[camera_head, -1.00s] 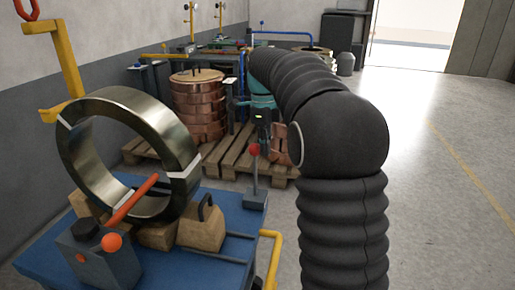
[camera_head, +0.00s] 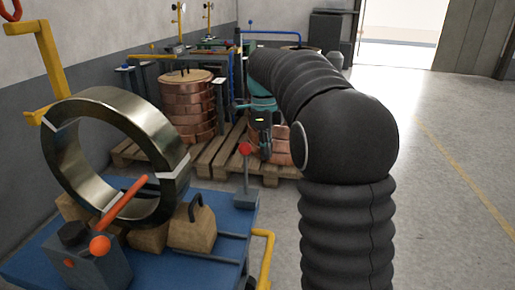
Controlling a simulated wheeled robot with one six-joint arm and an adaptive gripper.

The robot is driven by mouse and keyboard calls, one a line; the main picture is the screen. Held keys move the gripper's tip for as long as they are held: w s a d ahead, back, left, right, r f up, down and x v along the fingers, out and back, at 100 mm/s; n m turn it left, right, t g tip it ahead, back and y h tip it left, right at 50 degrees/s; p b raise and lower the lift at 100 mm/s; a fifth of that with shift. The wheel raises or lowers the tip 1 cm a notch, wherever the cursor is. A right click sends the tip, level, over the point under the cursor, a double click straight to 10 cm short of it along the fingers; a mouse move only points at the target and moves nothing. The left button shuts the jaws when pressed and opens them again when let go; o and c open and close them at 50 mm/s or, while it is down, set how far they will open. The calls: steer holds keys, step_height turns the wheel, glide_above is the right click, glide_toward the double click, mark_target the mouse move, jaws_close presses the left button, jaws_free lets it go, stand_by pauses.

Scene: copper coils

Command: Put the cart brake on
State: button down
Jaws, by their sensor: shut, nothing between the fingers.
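The blue cart (camera_head: 190,265) stands at the lower left and carries a large steel ring (camera_head: 75,165) on wooden blocks. At its far right corner a lever with a red ball knob (camera_head: 245,149) stands upright on a small grey base (camera_head: 245,199). At the cart's front left a grey box (camera_head: 92,268) bears a slanted orange handle (camera_head: 125,200) and an orange ball (camera_head: 100,246). I cannot tell which one is the brake. My gripper (camera_head: 267,146) is shut and empty, small and dark beyond the red knob; its fingertips are hard to make out.
A yellow bent rail (camera_head: 265,258) runs along the cart's right side. Behind stand wooden pallets (camera_head: 208,158) with copper coils (camera_head: 188,105). A yellow wall bracket (camera_head: 50,70) is at the left. The floor to the right (camera_head: 450,210) is clear.

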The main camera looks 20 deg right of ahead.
step_height(320, 180, up, 10)
steer(key=p, duration=0.1)
steer(key=shift+w+a+p, duration=0.2)
steer(key=shift+w+p, duration=0.2)
steer(key=shift+w, duration=0.05)
steer(key=shift+f, duration=0.1)
step_height(320, 180, down, 8)
steer(key=s+a+n+t, duration=0.1)
steer(key=s+n+t, duration=0.1)
steer(key=n, duration=1.4)
steer(key=s+a+f+n+t, duration=0.1)
steer(key=s+n, duration=0.2)
steer(key=s, duration=0.6)
steer(key=s+a+f+n+t, duration=0.2)
steer(key=s+n, duration=0.1)
steer(key=s, duration=0.6)
steer(key=s+a+f+n+t, duration=0.1)
steer(key=s+f+n, duration=0.1)
steer(key=s, duration=0.7)
steer(key=shift+s+a+f+n+t, duration=0.25)
steer(key=shift+a+n+t, duration=0.05)
steer(key=shift+n, duration=0.6)
